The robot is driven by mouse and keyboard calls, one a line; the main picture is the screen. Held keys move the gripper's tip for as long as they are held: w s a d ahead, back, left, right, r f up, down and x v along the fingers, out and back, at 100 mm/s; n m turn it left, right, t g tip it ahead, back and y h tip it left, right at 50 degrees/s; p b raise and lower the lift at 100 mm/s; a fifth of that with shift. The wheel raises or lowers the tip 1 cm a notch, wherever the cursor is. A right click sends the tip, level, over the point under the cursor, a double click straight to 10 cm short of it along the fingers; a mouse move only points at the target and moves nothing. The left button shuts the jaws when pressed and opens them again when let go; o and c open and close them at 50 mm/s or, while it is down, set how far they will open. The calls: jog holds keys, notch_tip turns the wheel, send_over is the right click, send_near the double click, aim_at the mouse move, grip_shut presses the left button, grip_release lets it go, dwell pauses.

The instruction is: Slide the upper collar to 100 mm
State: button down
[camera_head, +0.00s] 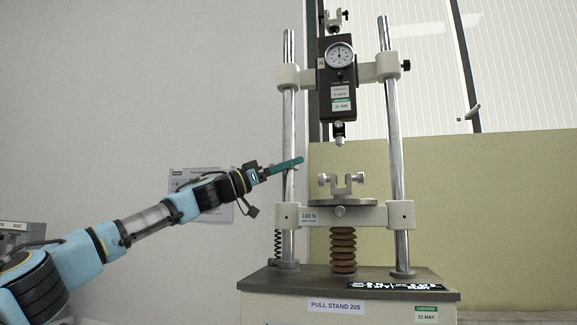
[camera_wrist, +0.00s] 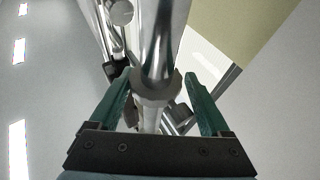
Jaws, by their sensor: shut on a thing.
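My gripper (camera_head: 300,161) has green fingers and reaches in from the left to the left chrome column (camera_head: 288,125) of the pull stand, about midway between the upper and lower crossheads. No millimetre scale can be read.
The upper crosshead (camera_head: 368,72) carries a black dial gauge (camera_head: 338,95). The lower crosshead (camera_head: 370,214) holds a round plate with a clamp (camera_head: 341,184). The base (camera_head: 345,280) is below. A chrome column (camera_head: 393,140) stands at the right.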

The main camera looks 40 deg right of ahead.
aim_at(284, 183)
jog(key=shift+s+r, duration=0.1)
jog(key=shift+s, duration=0.3)
jog(key=shift+g, duration=0.4)
notch_tip(284, 183, down, 5)
jog(key=b, duration=0.5)
jog(key=shift+s+r, duration=0.1)
jog(key=shift+r, duration=0.15)
grip_release()
jog(key=shift+a+r, duration=0.1)
jog(key=shift+a, duration=0.1)
jog(key=b+v, duration=0.3)
jog(key=v, duration=0.7)
jog(key=shift+w+a+b, duration=0.2)
jog(key=shift+a+b, duration=0.15)
jog(key=shift+b, duration=0.05)
